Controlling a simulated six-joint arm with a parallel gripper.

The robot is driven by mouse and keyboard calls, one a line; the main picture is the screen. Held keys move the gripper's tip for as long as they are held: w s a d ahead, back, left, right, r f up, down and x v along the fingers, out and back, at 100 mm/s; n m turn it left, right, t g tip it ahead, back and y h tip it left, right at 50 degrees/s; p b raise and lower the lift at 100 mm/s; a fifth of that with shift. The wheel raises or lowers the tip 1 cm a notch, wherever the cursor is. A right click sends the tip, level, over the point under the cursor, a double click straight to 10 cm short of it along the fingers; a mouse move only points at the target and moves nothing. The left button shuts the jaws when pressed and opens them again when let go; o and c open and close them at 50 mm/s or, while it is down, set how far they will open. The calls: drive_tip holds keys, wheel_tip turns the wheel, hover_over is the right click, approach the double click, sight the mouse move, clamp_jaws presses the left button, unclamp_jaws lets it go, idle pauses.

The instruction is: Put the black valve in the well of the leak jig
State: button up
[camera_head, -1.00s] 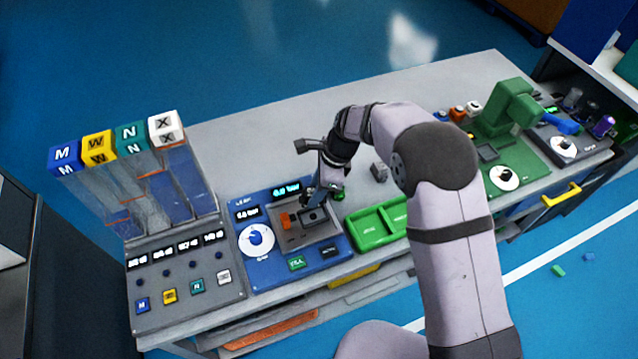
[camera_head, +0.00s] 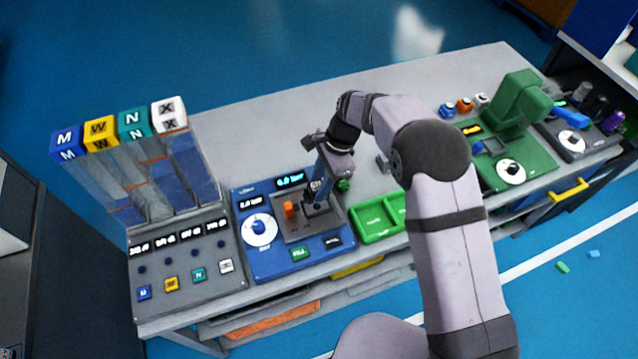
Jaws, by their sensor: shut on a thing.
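The leak jig (camera_head: 270,268) is a blue panel with a white dial, a small display and a grey recessed plate. An orange part (camera_head: 289,210) stands on that plate.
A green two-part tray (camera_head: 372,236) sits right of the jig. A tall rack of lettered columns (camera_head: 160,190) stands to the left. A green press (camera_head: 515,110) is further right. The bench behind the jig (camera_head: 260,130) is clear.

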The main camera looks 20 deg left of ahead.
drive_tip(key=shift+f+b, duration=1.55)
drive_tip(key=shift+f, duration=0.95)
drive_tip(key=shift+f, duration=0.25)
drive_tip(key=o, duration=1.2)
drive_tip(key=shift+b+v, duration=1.2)
drive_tip(key=shift+v, duration=2.45)
